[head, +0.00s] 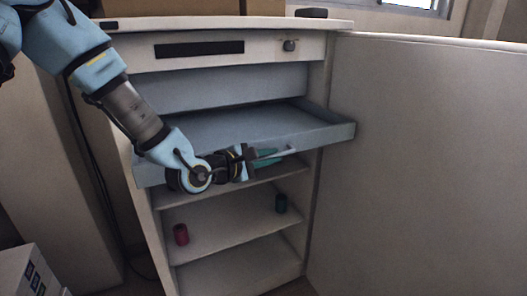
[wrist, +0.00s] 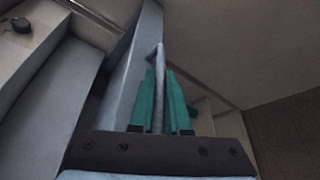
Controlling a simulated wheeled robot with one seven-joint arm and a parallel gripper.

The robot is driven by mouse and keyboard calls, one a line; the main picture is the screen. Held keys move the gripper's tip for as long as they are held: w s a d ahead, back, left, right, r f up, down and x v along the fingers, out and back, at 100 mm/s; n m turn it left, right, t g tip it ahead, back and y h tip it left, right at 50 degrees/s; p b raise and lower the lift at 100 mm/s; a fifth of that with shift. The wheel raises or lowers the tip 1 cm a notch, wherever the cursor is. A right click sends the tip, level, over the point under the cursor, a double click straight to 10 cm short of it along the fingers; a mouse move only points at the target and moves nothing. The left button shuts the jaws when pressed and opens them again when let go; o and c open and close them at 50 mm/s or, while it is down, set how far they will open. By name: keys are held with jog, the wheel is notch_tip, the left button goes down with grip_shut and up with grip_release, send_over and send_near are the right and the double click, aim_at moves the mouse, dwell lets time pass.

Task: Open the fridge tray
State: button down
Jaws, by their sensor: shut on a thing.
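The fridge tray (head: 235,127) is a light blue-grey drawer. It juts out of the open fridge, with its flat inside in view. The tray's front face shows in the wrist view (wrist: 130,75). A bar handle (head: 289,152) stands out from that front. My gripper (head: 268,157) is at the tray's front, shut on the handle. In the wrist view its teal fingers (wrist: 161,95) lie on either side of the handle bar (wrist: 159,72). My gripper and arm hide the left part of the tray's front.
The fridge door (head: 415,160) stands wide open on the right. A control panel with a knob (head: 289,45) is above the tray. A white box (head: 28,272) sits at lower left.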

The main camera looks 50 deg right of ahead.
jog(key=shift+s+a, duration=0.1)
jog(key=shift+s, duration=0.1)
jog(key=c, duration=0.9)
grip_release()
jog(key=b+v, duration=0.1)
jog(key=v, duration=0.9)
jog(key=shift+a+r, duration=0.1)
jog(key=shift+a, duration=0.25)
